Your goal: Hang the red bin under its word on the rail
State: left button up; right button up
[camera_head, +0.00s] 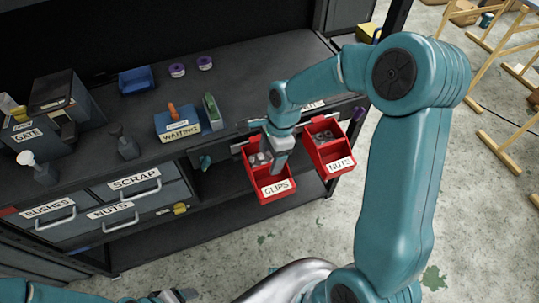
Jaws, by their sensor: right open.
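Two red bins are at the front edge of the dark workbench. The left red bin (272,193) is labelled CLIPS and holds small grey pieces. The right red bin (336,166) is labelled NUTS and also holds grey pieces. Both sit against the rail (221,152) below the bench top. A white word label (313,104) shows above the NUTS bin, partly covered by my arm. My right gripper (275,168) is open, pointing down at the CLIPS bin and hiding part of its inside. My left gripper (177,295) is at the bottom edge, only partly visible.
Drawers (134,187) marked SCRAP, BUSHES and NUTS are at the left. A blue WAITING box (177,123), a GATE box (25,134) and a blue tray (136,80) stand on the bench. A lower shelf (165,236) runs below. Wooden trestles (510,140) stand at the right.

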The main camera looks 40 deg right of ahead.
jog(key=shift+s+d+r+p, duration=0.1)
jog(key=shift+d+r+p, duration=0.15)
jog(key=shift+r+p, duration=0.7)
jog(key=shift+d+r+p, duration=0.2)
jog(key=shift+r+p, duration=0.3)
jog(key=shift+r, duration=0.75)
